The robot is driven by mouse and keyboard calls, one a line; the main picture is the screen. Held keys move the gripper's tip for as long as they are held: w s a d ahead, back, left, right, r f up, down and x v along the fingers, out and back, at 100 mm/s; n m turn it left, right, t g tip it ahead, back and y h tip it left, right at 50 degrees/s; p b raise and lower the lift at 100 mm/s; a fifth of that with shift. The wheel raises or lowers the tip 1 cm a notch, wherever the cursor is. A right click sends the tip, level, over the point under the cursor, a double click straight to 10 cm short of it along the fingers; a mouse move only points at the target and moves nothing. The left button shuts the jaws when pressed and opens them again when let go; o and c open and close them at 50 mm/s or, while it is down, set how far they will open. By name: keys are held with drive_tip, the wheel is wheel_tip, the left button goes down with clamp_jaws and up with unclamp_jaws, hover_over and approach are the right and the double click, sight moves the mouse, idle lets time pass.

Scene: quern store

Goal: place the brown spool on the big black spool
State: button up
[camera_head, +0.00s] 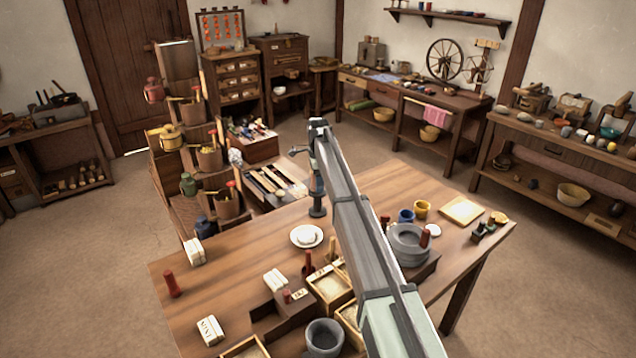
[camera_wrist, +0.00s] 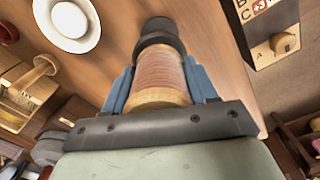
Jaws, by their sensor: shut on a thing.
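My gripper (camera_wrist: 158,68) has its blue fingers shut on the brown spool (camera_wrist: 159,82), on either side of its pinkish-brown thread. A pale wooden flange shows at the spool's near end. The big black spool (camera_wrist: 158,28) is just past the held spool's far end in the wrist view, roughly in line with it. The held spool hides part of it, and I cannot tell whether they touch. In the head view, the black spool (camera_head: 317,211) stands near the far edge of the table, under my gripper (camera_head: 317,178). The brown spool cannot be made out there.
Wooden boxes (camera_head: 331,308), a grey mortar (camera_head: 324,338) and a grey quern (camera_head: 409,256) stand nearer. A tool rack adjoins the far edge.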

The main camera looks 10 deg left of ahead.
drive_tip(key=shift+f, duration=0.3)
drive_tip(key=o, duration=1.1)
wheel_tip(320, 180, up, 12)
drive_tip(key=shift+r, duration=0.15)
